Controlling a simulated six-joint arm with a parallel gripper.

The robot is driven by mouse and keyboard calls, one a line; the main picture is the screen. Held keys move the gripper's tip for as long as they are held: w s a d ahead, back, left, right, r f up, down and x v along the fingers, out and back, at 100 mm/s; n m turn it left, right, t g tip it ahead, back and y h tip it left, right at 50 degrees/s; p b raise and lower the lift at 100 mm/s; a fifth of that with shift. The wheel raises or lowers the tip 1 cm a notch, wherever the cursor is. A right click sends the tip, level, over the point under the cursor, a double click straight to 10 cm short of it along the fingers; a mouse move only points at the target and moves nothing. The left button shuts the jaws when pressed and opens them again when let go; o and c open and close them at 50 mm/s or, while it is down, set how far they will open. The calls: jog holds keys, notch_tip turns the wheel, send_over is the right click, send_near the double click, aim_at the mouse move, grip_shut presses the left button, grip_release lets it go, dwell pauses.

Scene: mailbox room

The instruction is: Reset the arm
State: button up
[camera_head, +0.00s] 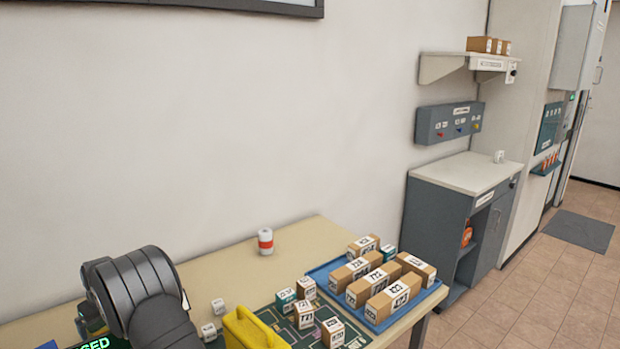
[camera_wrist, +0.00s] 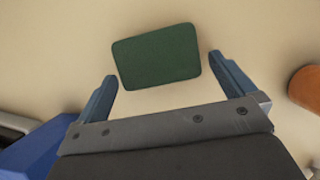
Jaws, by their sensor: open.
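My arm (camera_head: 140,290) shows at the lower left of the head view as a dark grey bent link; its gripper is out of sight there. In the wrist view my gripper (camera_wrist: 162,66) has two blue fingers spread apart. A dark green, flat-looking block (camera_wrist: 157,56) lies between and just beyond the fingertips, over the beige surface. Gaps show between it and both fingers, and nothing is gripped. I cannot tell how high the gripper is above that surface.
The beige table (camera_head: 225,272) carries a blue tray (camera_head: 322,274) of numbered boxes, several small boxes, a yellow object (camera_head: 252,330) and a white-and-red cylinder (camera_head: 265,241). The wrist view shows an orange round thing (camera_wrist: 306,88) at right and a blue object (camera_wrist: 35,150) at lower left.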

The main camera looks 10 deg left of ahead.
jog(key=v, duration=1.1)
jog(key=x, duration=1.2)
notch_tip(320, 180, up, 5)
jog(key=shift+w+f, duration=0.15)
jog(key=w+d+r, duration=0.5)
jog(key=d+r, duration=0.2)
jog(key=d, duration=0.4)
jog(key=s+a+f+n+g, duration=0.1)
jog(key=s+a+f+n, duration=0.1)
jog(key=s+a, duration=0.4)
jog(key=s+a+f+n+g, duration=0.1)
jog(key=s+a+f+n, duration=0.1)
jog(key=s+a, duration=0.5)
jog(key=s+a+f+n+g, duration=0.1)
jog(key=s+a+f+n, duration=0.2)
jog(key=s+a, duration=0.4)
jog(key=shift+s+a, duration=0.15)
jog(key=shift+a, duration=3.35)
